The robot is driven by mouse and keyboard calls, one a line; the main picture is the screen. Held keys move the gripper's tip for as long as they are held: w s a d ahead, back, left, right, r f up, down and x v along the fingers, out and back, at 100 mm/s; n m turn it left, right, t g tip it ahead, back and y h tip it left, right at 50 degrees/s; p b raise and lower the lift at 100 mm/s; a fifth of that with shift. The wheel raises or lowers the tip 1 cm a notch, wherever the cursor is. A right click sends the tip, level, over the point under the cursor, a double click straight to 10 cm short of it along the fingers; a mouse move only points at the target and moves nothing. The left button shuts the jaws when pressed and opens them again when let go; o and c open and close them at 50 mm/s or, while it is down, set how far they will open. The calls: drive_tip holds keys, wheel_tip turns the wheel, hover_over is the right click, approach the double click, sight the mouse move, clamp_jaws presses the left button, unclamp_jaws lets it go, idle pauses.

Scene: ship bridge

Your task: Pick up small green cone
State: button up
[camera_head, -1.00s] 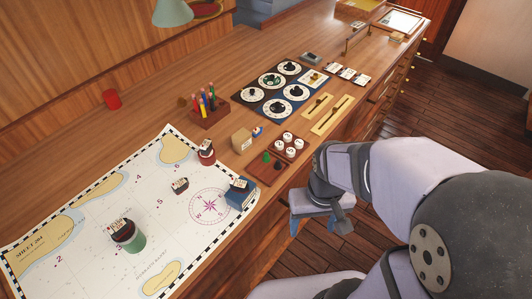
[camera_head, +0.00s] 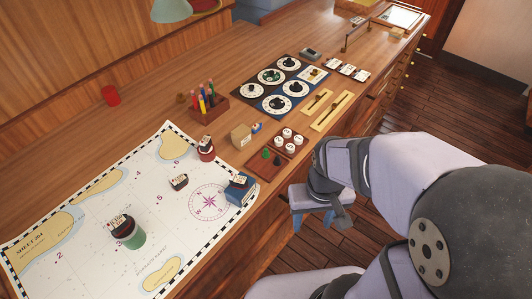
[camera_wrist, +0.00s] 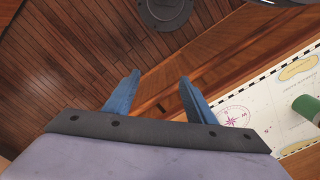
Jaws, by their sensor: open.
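A small green cone (camera_head: 265,154) stands on the left part of a brown wooden tray (camera_head: 267,171) near the desk's front edge, with a darker green piece (camera_head: 277,161) beside it. The cone does not show clearly in the wrist view. My gripper (camera_head: 297,222) is in front of the desk edge, to the right of the tray and lower in the picture, apart from the cone. In the wrist view my gripper (camera_wrist: 157,84) has its two blue fingers spread, with nothing between them.
A tray of white knobs (camera_head: 288,140), a tan box (camera_head: 241,136), a pen holder (camera_head: 208,112) and dials (camera_head: 272,77) stand behind the tray.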

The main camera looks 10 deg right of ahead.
drive_tip(key=shift+c, duration=1.2)
drive_tip(key=shift+r, duration=0.15)
